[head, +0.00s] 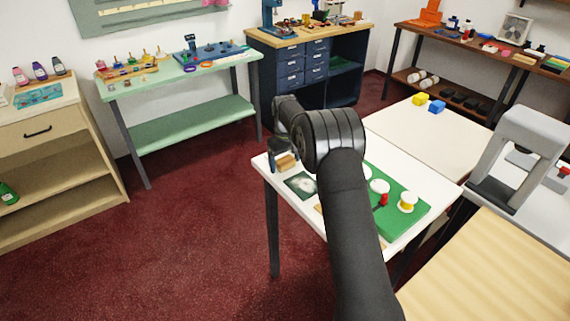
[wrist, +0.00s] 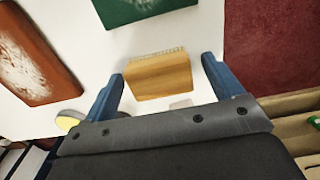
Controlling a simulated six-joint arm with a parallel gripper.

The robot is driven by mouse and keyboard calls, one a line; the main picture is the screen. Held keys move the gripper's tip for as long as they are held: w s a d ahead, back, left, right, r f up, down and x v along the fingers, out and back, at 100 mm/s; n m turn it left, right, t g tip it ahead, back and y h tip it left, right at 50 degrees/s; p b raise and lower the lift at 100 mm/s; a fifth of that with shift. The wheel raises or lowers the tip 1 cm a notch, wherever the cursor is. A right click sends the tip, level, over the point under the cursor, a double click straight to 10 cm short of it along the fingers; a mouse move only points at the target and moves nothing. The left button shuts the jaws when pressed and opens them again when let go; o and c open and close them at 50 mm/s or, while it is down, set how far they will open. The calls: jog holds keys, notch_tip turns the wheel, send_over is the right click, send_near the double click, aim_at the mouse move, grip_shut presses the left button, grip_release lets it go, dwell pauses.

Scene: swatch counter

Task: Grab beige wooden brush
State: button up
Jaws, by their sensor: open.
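The beige wooden brush (head: 286,162) lies near the far left corner of the white table (head: 283,202). In the wrist view the brush (wrist: 160,78) is a light wooden block with a row of pale bristles along its far edge. My gripper (wrist: 163,68) is open, with one blue finger on each side of the brush. A gap shows at both sides, wider on the right. In the head view my gripper (head: 282,157) is at the brush, partly hidden by my arm. The height of the fingers above the table is hard to tell.
A dark green swatch (head: 302,185) with a white patch lies close to the brush. A reddish-brown panel (wrist: 38,55) with a white smear lies left in the wrist view. A green mat (head: 408,222) holds white round pieces and a red-handled item. Red carpet (wrist: 270,45) lies beyond the table edge.

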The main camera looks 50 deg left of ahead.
jog(key=shift+c, duration=0.3)
jog(key=c, duration=1)
jog(key=shift+r, duration=0.1)
